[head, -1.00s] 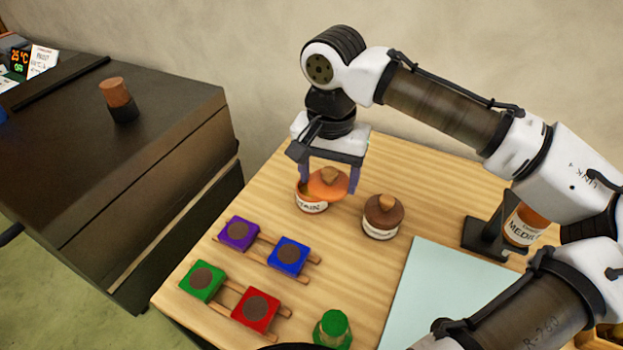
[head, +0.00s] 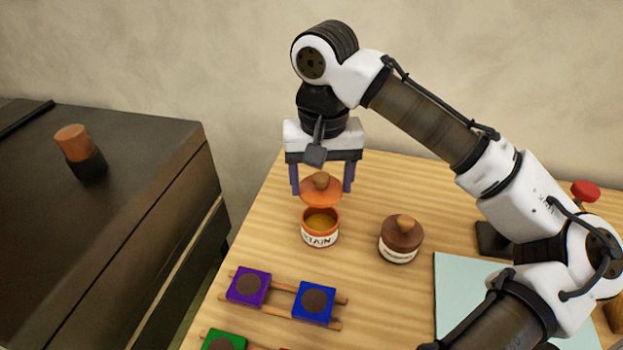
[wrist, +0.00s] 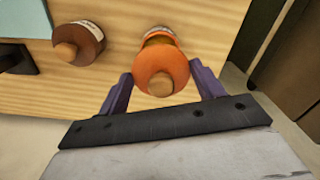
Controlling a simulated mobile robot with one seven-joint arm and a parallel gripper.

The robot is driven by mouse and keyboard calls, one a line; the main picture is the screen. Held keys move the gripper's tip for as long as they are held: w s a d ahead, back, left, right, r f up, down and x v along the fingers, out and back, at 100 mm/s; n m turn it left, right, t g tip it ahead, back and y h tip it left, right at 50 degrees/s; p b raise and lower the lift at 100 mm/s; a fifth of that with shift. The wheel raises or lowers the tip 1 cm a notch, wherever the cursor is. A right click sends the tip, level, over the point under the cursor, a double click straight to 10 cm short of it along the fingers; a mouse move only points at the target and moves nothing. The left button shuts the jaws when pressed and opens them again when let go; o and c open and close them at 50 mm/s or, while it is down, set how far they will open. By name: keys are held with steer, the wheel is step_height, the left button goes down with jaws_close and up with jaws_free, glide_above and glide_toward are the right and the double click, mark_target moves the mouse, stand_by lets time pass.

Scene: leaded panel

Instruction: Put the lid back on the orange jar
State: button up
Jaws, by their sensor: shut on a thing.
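The orange jar (head: 320,239) stands open on the wooden table, with a white lettered label and yellowish contents showing. My gripper (head: 321,185) is shut on the orange lid (head: 321,194), which has a tan knob. The lid is held above the jar, toward its back rim in the head view, and the opening still shows below it. In the wrist view the lid (wrist: 158,78) sits between the purple fingers and hides most of the jar (wrist: 159,34). Whether the lid touches the rim is not clear.
A brown-lidded jar (head: 400,240) stands close to the right. Purple (head: 248,286) and blue (head: 314,301) blocks on wooden rails lie in front. A pale sheet (head: 470,285) lies at right. A dark cabinet (head: 120,215) stands left, beyond a gap.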

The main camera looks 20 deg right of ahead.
steer(key=shift+f, duration=0.1)
step_height(320, 180, down, 4)
steer(key=b, duration=0.4)
steer(key=shift+f+b, duration=0.65)
steer(key=shift+f, duration=0.4)
steer(key=shift+p, duration=0.6)
stand_by(0.4)
steer(key=shift+f+p, duration=0.15)
steer(key=shift+p, duration=0.3)
stand_by(1.5)
steer(key=o, duration=1.2)
